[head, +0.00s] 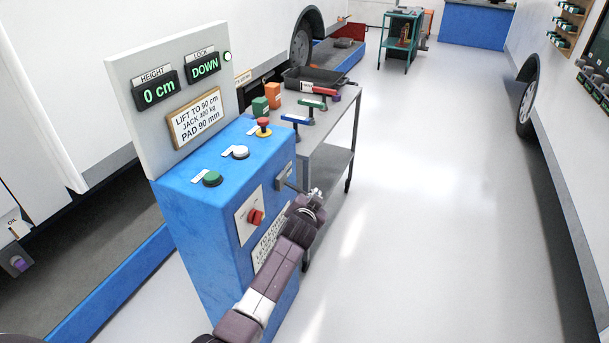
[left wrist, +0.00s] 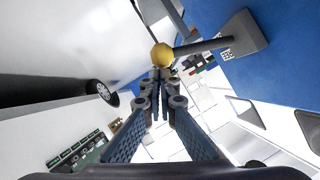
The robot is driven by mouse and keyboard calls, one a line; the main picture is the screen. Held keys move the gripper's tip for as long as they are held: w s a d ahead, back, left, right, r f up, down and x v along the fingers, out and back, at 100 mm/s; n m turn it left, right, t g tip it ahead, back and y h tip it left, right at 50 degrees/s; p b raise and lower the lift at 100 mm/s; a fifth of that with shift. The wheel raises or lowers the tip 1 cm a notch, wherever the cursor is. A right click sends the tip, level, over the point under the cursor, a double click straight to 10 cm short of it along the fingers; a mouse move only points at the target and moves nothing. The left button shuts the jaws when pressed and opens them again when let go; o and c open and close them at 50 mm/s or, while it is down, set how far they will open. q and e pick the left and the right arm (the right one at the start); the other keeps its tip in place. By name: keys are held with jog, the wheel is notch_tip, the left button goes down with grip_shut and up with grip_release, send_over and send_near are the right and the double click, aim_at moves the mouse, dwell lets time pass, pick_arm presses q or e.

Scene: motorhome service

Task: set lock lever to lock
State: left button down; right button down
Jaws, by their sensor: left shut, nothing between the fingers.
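The lock lever (head: 293,187) is on the right-hand side of the blue lift console (head: 190,235). In the left wrist view its grey arm (left wrist: 200,46) runs from a grey plate (left wrist: 240,42) to a yellow ball knob (left wrist: 162,55). My left gripper (head: 316,194) is shut and empty beside the lever. In the wrist view the fingertips (left wrist: 163,78) appear just below the knob; I cannot tell whether they touch it. The lock display (head: 205,66) reads DOWN and the height display (head: 159,91) reads 0 cm. My right gripper is not in view.
The console carries a green button (head: 212,178), a white button (head: 239,152), a red stop button (head: 263,127) and a red knob (head: 255,217). Behind it stands a grey cart (head: 330,135) with tools and blocks. The floor (head: 430,210) to the right is clear.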

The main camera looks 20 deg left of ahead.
pick_arm(q)
jog(key=f, duration=0.1)
jog(key=b, duration=0.1)
jog(key=f, duration=0.1)
jog(key=shift+a+f, duration=0.25)
jog(key=shift+f, duration=0.1)
jog(key=shift+s, duration=0.1)
dwell(0.3)
